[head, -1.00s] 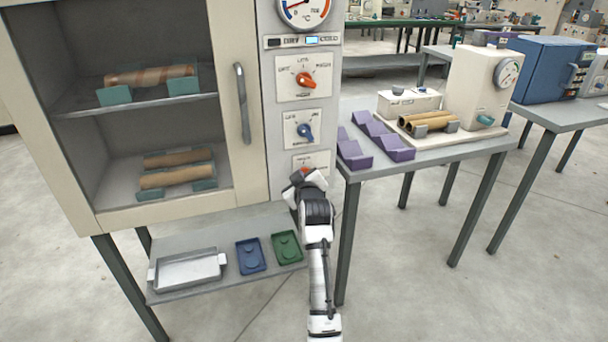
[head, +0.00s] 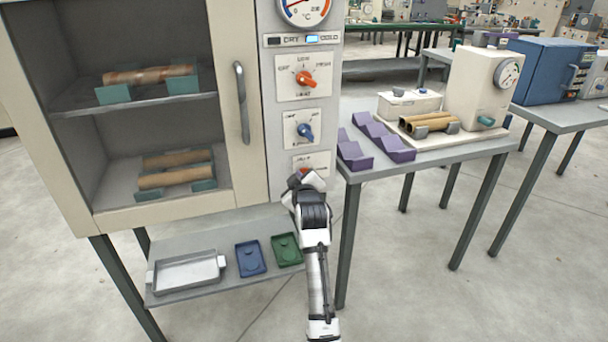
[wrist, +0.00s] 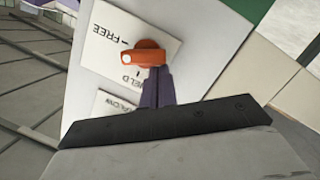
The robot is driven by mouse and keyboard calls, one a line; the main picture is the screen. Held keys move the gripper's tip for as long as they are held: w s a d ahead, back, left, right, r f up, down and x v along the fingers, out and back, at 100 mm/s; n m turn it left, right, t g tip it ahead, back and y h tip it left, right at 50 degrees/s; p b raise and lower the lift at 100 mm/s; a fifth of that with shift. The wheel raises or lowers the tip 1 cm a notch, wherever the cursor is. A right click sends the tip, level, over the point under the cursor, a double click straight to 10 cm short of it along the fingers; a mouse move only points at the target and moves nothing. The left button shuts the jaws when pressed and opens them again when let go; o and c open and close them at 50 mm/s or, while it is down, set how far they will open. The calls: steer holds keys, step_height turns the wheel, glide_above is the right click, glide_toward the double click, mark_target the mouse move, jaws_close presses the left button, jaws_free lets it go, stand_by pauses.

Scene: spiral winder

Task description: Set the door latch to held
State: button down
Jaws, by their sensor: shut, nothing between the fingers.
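The door latch is an orange-red knob on a white plate (wrist: 108,32), low on the cabinet's control panel. In the wrist view the knob (wrist: 148,56) lies between upside-down labels FREE and what looks like HELD. In the head view my gripper (head: 304,176) covers most of the latch plate (head: 314,160).
Above the latch sit a blue knob (head: 305,131) and an orange knob (head: 305,78). The cabinet door has a vertical handle (head: 242,102). A lower shelf holds a metal tray (head: 187,271), a blue tray (head: 250,258) and a green tray (head: 287,249). A side table (head: 440,152) stands right.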

steer(key=shift+a+f+n+t+h+b, duration=0.1)
steer(key=shift+f+n+t+h+b, duration=0.2)
steer(key=shift+n+b, duration=0.75)
steer(key=shift+a+f+n+t+h+b, duration=0.1)
steer(key=shift+f+n+t+h+b, duration=0.2)
steer(key=shift+n+b, duration=0.75)
steer(key=shift+d+f+n+t+b, duration=0.1)
steer(key=shift+f+n+t+b, duration=0.2)
steer(key=shift+n+b, duration=0.55)
steer(key=shift+d+f+n+t+b, duration=0.15)
steer(key=shift+f+n+b, duration=0.35)
steer(key=shift+n, duration=0.55)
stand_by(1.2)
steer(key=shift+a+r, duration=0.2)
steer(key=shift+r, duration=0.05)
steer(key=a, duration=0.1)
steer(key=s+a, duration=0.1)
steer(key=s+a+r, duration=0.1)
steer(key=shift+a+p, duration=0.3)
steer(key=shift+p, duration=0.1)
steer(key=s+b, duration=0.1)
steer(key=s, duration=0.8)
steer(key=shift+d+r, duration=0.3)
steer(key=shift+d, duration=0.15)
steer(key=shift+s, duration=0.1)
